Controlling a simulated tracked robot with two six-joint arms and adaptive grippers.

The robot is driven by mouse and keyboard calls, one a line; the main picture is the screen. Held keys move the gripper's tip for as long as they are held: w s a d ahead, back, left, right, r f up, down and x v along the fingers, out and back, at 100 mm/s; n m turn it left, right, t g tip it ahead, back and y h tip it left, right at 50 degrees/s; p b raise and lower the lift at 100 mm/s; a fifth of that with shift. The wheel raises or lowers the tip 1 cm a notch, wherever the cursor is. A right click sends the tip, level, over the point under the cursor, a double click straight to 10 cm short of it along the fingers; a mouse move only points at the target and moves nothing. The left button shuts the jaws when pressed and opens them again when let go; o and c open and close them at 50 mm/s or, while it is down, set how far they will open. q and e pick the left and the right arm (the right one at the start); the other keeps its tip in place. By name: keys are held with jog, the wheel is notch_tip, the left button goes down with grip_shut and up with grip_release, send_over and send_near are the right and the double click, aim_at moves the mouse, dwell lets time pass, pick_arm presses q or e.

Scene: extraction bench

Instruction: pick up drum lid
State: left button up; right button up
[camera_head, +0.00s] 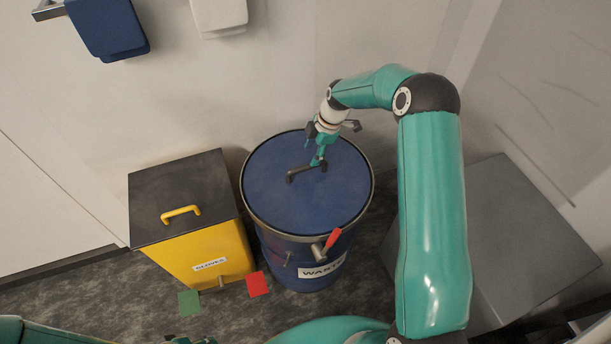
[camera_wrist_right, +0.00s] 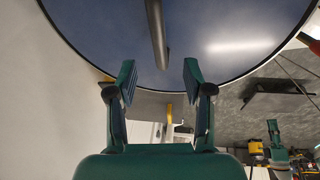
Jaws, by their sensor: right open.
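The drum lid (camera_head: 275,185) is a round blue disc on top of the blue drum (camera_head: 283,262) labelled WASTE. A dark bar handle (camera_head: 300,173) stands on the lid. My right gripper (camera_head: 320,163) is over the lid at the handle's right end, and its fingers partly cover that end. In the right wrist view the lid (camera_wrist_right: 215,25) fills the top, and my right gripper (camera_wrist_right: 160,82) is open. The handle (camera_wrist_right: 157,35) lines up with the gap between the fingers, beyond the tips. Part of my left gripper (camera_head: 190,340) shows at the bottom edge, mostly cut off.
A yellow bin (camera_head: 195,255) labelled GLOVES, with a dark lid and yellow handle, stands left of the drum. A red lever (camera_head: 332,238) sticks out at the drum's front rim. A grey box (camera_head: 510,235) is at right. A wall stands close behind the drum.

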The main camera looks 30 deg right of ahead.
aim_at(308, 165)
jog(key=x, duration=0.3)
jog(key=shift+f, duration=0.35)
jog(key=x, duration=0.1)
jog(key=p+x, duration=0.1)
jog(key=x, duration=0.1)
jog(key=p+x, duration=0.1)
jog(key=shift+w+d+f, duration=0.15)
jog(key=shift+d+f, duration=0.05)
jog(key=shift+f, duration=0.45)
jog(key=shift+c, duration=0.3)
grip_shut()
jog(key=shift+w+r, duration=0.1)
jog(key=shift+r, duration=0.05)
